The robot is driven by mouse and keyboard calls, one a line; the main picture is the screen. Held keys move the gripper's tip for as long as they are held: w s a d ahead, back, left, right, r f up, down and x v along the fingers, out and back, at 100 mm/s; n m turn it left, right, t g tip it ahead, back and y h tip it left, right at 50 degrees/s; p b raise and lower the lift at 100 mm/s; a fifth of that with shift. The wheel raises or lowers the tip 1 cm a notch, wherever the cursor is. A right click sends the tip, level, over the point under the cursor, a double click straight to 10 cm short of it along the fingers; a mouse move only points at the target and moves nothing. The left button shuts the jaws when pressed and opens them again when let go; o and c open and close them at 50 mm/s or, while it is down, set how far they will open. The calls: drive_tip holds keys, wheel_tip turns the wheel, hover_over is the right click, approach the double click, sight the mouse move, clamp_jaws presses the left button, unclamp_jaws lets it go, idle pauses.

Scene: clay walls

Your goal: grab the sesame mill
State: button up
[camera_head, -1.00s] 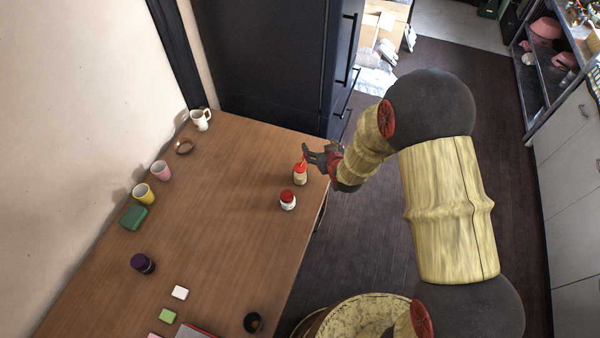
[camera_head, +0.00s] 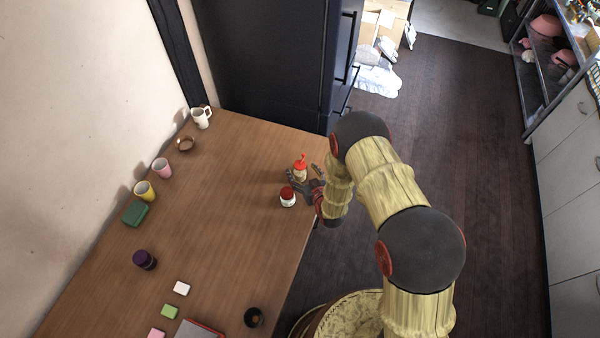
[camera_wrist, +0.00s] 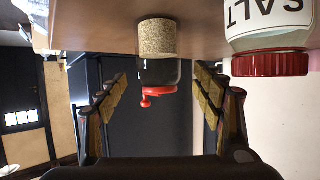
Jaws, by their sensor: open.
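The sesame mill (camera_head: 300,171) stands upright on the wooden table near its right edge, with a red top. The wrist view, upside down, shows its seed-filled body (camera_wrist: 157,39) and red crank (camera_wrist: 152,93). My gripper (camera_head: 303,178) is open and low at the table edge, to the lower right of the mill, pointing toward it. In the wrist view the mill lies ahead, in the gap between the fingers of my gripper (camera_wrist: 160,98). It does not appear to be held.
A salt jar (camera_head: 288,199) with a red lid stands just below the mill, near one finger; the wrist view shows it large at upper right (camera_wrist: 268,22). Cups, a green box (camera_head: 134,213) and a purple jar (camera_head: 144,260) stand farther left. The table's middle is clear.

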drive_tip(key=x, duration=0.3)
drive_tip(key=shift+w+f, duration=0.1)
drive_tip(key=c, duration=0.3)
drive_tip(key=c, duration=1.1)
drive_tip(key=shift+c, duration=0.2)
